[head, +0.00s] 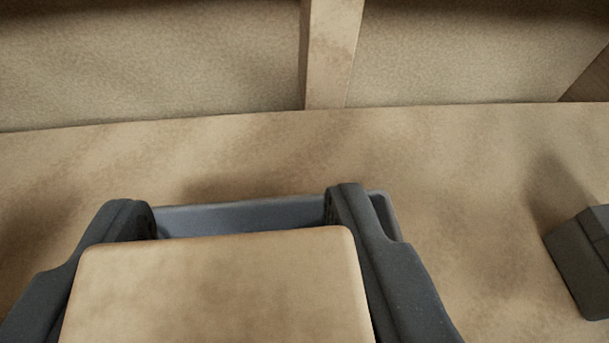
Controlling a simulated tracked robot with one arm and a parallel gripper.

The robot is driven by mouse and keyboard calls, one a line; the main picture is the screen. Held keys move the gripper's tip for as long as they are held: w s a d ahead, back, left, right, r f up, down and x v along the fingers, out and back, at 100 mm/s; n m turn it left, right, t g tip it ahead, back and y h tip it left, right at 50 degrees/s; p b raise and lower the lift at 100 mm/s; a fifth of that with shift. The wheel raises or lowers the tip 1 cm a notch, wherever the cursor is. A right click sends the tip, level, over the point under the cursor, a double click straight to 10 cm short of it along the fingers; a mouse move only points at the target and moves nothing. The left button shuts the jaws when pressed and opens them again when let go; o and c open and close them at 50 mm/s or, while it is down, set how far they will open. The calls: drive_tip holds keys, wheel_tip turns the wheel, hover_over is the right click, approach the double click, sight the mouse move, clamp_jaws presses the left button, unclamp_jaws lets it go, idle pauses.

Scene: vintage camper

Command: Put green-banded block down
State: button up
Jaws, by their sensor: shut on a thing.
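My gripper (240,212) is at the bottom middle, with one dark grey finger on each side of a tan block (215,285). The jaws are shut on this block. I see its flat, pale brown face with rounded corners; no green band shows on that face, and its other sides are hidden. Its lower part runs out of the picture. Just beyond the block is a blue-grey open container (245,217), mostly hidden by the block and fingers. I cannot tell whether the block is over the container or in front of it.
A dark grey boxy object (582,262) stands at the right edge, partly cut off. At the back are a pale panelled wall (150,60) and an upright tan post (331,55).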

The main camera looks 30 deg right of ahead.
drive_tip(key=shift+w+d, duration=0.3)
drive_tip(key=shift+w+d+f, duration=0.15)
drive_tip(key=shift+d+f, duration=0.05)
drive_tip(key=shift+f, duration=0.05)
drive_tip(key=shift+f+b, duration=0.7)
drive_tip(key=shift+f, duration=0.8)
drive_tip(key=shift+a+f, duration=0.1)
drive_tip(key=o, duration=1)
drive_tip(key=shift+o, duration=0.2)
drive_tip(key=p+v, duration=0.2)
drive_tip(key=v, duration=1)
